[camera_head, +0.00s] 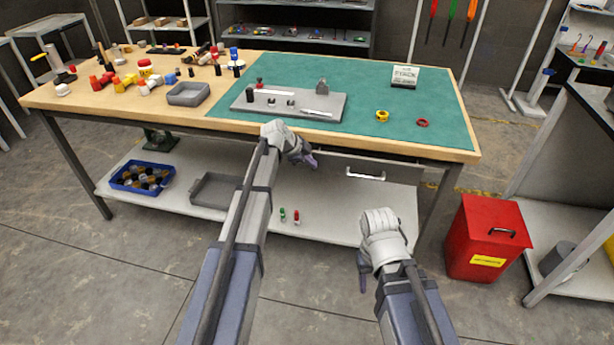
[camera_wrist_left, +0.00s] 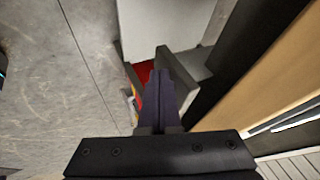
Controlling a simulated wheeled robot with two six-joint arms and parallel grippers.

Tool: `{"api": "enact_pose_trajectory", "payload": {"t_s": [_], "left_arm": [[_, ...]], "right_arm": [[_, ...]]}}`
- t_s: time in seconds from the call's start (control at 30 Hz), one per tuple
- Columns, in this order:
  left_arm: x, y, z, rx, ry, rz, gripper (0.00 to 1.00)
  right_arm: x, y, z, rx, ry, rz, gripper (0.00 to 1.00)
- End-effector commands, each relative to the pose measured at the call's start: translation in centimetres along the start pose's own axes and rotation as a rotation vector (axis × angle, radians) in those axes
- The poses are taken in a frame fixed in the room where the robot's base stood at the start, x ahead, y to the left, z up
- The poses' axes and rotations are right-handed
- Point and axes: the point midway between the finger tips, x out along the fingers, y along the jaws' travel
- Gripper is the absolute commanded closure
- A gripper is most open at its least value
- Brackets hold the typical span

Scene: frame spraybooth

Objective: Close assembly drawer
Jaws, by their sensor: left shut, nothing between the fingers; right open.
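The workbench (camera_head: 120,104) has a wooden top with a green mat. Below its front edge, right of centre in the head view, is a grey drawer front with a pale bar handle (camera_head: 366,175). How far the drawer stands out is hard to tell. My left gripper (camera_head: 308,158) is at the bench's front edge, left of the handle and apart from it. It is shut and empty; its fingers also show in the left wrist view (camera_wrist_left: 162,62). My right gripper (camera_head: 363,275) is open and empty, low in front of the bench, below the handle.
A red bin (camera_head: 487,240) stands on the floor right of the bench. The lower shelf holds a blue crate (camera_head: 143,177) and a grey tray (camera_head: 213,190). A fixture plate (camera_head: 290,103) lies on the mat. The floor in front is clear.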

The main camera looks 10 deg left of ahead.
Motion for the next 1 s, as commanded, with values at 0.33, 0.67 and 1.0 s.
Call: {"api": "enact_pose_trajectory", "payload": {"t_s": [0.33, 0.67, 1.0], "left_arm": [[2.0, -3.8, 0.0, 0.0, 0.0, 0.0, 1.0], [2.3, -4.4, 0.0, 0.0, 0.001, -0.005, 1.0], [2.3, -4.4, -0.2, -0.001, 0.002, -0.006, 1.0]], "right_arm": [[0.0, 0.0, 0.0, 0.0, 0.0, 0.0, 0.5], [0.0, 0.0, 0.0, 0.0, 0.0, 0.0, 0.5], [0.0, 0.0, 0.0, 0.0, 0.0, 0.0, 0.5]]}}
